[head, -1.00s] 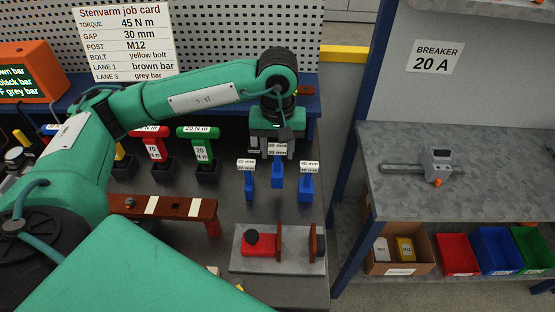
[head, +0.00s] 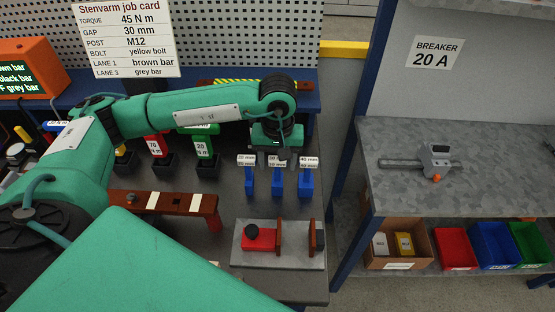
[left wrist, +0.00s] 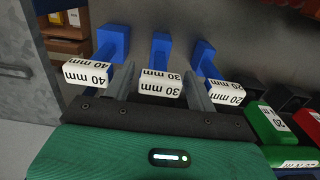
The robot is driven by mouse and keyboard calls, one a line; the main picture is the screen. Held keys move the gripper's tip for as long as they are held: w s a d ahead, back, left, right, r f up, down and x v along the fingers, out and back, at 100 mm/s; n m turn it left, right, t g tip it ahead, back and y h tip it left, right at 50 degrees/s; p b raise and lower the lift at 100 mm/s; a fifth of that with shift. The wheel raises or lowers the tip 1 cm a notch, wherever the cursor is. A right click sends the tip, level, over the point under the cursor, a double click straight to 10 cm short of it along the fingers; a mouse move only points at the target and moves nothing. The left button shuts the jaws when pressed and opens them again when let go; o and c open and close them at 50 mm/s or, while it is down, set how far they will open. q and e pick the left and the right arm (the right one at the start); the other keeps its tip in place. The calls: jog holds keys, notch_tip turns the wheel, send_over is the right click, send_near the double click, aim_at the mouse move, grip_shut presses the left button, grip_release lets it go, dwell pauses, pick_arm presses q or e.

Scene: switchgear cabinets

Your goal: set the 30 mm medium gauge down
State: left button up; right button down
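The 30 mm medium gauge (head: 278,184) is blue with a white label and stands upright in a row between the 20 mm gauge (head: 249,182) and the 40 mm gauge (head: 305,184). My left gripper (head: 278,153) is over its top in the head view. In the left wrist view, the two fingers of my left gripper (left wrist: 158,82) are spread, one on each side of the 30 mm gauge's label (left wrist: 160,83). A gap shows at the left finger; the right finger is very close to the label. My right gripper is not in view.
A grey fixture with a red block (head: 260,238) lies in front of the gauges. A brown bar (head: 165,203) and the green 20 N m tool (head: 203,147) are to the left. The bench edge and a grey shelf (head: 440,175) are to the right.

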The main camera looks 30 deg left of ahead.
pick_arm(q)
jog(key=shift+o, duration=0.2)
jog(key=shift+r, duration=0.1)
jog(key=shift+r+p, duration=0.15)
jog(key=shift+p, duration=0.15)
notch_tip(320, 180, up, 12)
jog(key=b, duration=0.3)
jog(key=shift+b, duration=0.35)
